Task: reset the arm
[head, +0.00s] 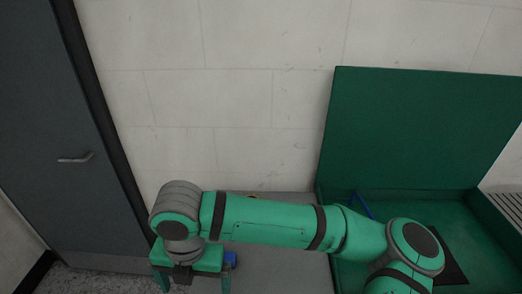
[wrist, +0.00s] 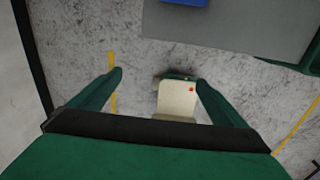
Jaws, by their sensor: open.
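My green arm stretches across the lower part of the head view, from the lower right to the left. My gripper (head: 193,284) hangs at its left end, pointing down, with its fingertips cut off by the lower frame edge. In the wrist view my gripper (wrist: 160,80) has its two green fingers wide apart. Nothing is held between them. Speckled grey floor lies below.
A grey surface (head: 275,273) bears a blue object (head: 230,259) beside my gripper. A green box with a raised lid (head: 415,125) stands right. A dark door (head: 55,120) is left; a pale wall (head: 240,95) is behind. Yellow lines (wrist: 112,70) mark the floor.

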